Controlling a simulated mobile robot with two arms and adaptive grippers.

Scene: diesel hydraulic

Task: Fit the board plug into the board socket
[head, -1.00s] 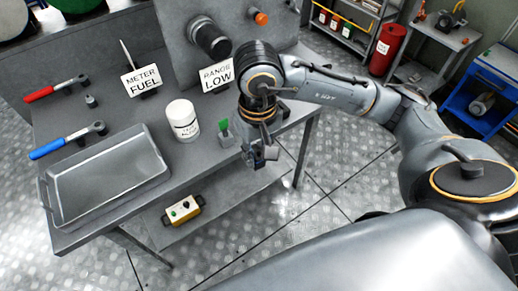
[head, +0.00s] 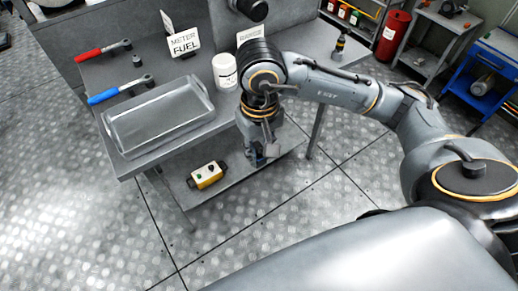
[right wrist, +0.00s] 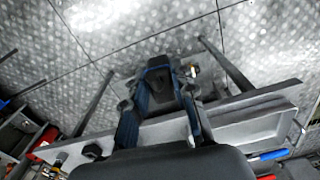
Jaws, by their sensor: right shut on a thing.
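My right gripper (head: 262,158) points down at the front edge of the workbench (head: 190,133), over the lower shelf side. In the right wrist view its fingers (right wrist: 159,95) are closed around a dark block-like thing (right wrist: 158,64). I take this to be the board plug, but its shape is hard to make out. In the head view the arm and gripper hide most of it. I cannot make out the board socket now; the bench area behind my right arm is covered. My left gripper is not in view.
A metal tray (head: 112,133), a white jar (head: 224,72), a red-handled tool (head: 90,54) and a blue-handled tool (head: 104,96) are on the bench. A METER FUEL sign (head: 184,43) stands behind. A yellow button box (head: 207,175) is below. Floor in front is clear.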

